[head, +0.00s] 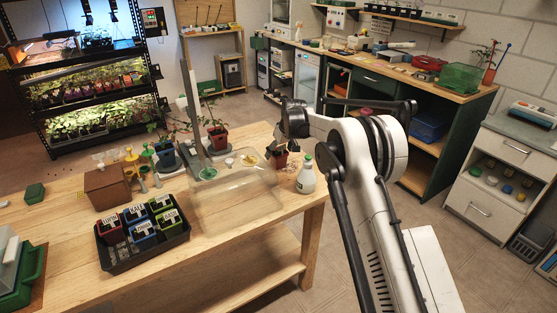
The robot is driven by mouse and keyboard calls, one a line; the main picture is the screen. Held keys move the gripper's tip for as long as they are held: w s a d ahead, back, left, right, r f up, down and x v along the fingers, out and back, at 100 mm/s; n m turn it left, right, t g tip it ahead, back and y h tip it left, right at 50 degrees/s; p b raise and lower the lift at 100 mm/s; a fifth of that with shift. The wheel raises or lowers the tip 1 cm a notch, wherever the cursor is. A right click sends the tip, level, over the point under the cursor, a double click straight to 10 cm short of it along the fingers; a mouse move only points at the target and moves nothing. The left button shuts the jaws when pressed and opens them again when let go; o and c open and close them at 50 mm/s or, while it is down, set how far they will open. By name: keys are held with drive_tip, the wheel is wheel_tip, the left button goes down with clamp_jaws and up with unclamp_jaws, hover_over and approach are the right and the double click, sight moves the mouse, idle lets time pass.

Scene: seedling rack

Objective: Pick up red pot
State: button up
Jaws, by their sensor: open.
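A small dark red pot (281,161) stands on the wooden table at the right end of the clear tray. My gripper (284,147) is above it, pointing down, with its jaws open. The fingers are small and dark here, and I cannot tell whether they touch the pot or what grows in it. A second red pot (218,138) with a leafy plant stands further back on the table. A red labelled pot (110,228) sits at the left of the black tray (150,258), among blue and green ones.
A white bottle (306,178) stands close to the right of the pot under my gripper. The clear tray (232,212) lies to its left, with a grey upright post (191,95) behind. A brown box (107,187) is further left. The table's front right corner is clear.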

drive_tip(key=shift+x, duration=0.8)
drive_tip(key=c, duration=1.4)
drive_tip(key=shift+r, duration=0.1)
